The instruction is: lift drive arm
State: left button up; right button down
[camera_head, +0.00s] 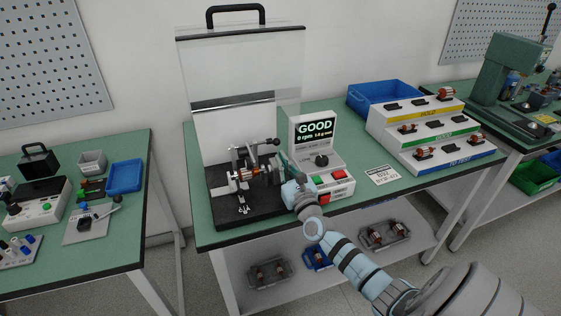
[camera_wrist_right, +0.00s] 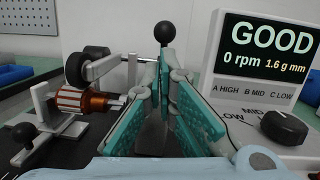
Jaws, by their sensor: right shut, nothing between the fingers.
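The drive arm (camera_head: 257,146) belongs to the test stand; it is a metal lever with a black ball knob (camera_head: 276,142) at its right end. In the right wrist view the drive arm (camera_wrist_right: 124,64) carries a dark wheel (camera_wrist_right: 78,69) beside the copper-wound rotor (camera_wrist_right: 85,99), and the knob (camera_wrist_right: 164,31) shows just above my fingertips. The rotor (camera_head: 246,173) lies across its supports. My right gripper (camera_head: 283,160) is shut and empty, close to the knob; I cannot tell whether they touch. My left gripper is out of view.
The tester (camera_head: 337,167) reads GOOD, 0 rpm, 1.6 g mm, just right of my gripper. A clear raised guard (camera_head: 240,68) stands behind the stand's black base (camera_head: 222,212). A stepped rack (camera_head: 380,130) with rotors and a blue bin (camera_head: 362,105) are farther right.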

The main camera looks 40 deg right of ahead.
aim_at(278, 139)
jog(key=shift+w+d+r, duration=0.1)
jog(key=shift+w+r, duration=0.05)
jog(key=shift+w, duration=0.35)
jog(key=shift+r+g+p, duration=0.8)
jog(key=shift+r+p, duration=0.15)
jog(key=shift+p, duration=1.5)
jog(key=r+p, duration=0.1)
jog(key=p, duration=0.2)
jog(key=shift+w+d+r, duration=0.15)
jog(key=shift+w+r, duration=0.2)
jog(key=shift+w+d+r+p, duration=0.1)
jog(key=shift+w+r+p, duration=0.2)
jog(key=shift+r, duration=0.25)
jog(key=shift+w+d+r+p, duration=0.1)
jog(key=shift+w+r+p, duration=0.15)
jog(key=shift+r, duration=0.25)
jog(key=shift+w+d+r, duration=0.2)
jog(key=shift+w+r, duration=0.35)
jog(key=shift+w+d+r, duration=0.15)
jog(key=shift+w+r, duration=0.4)
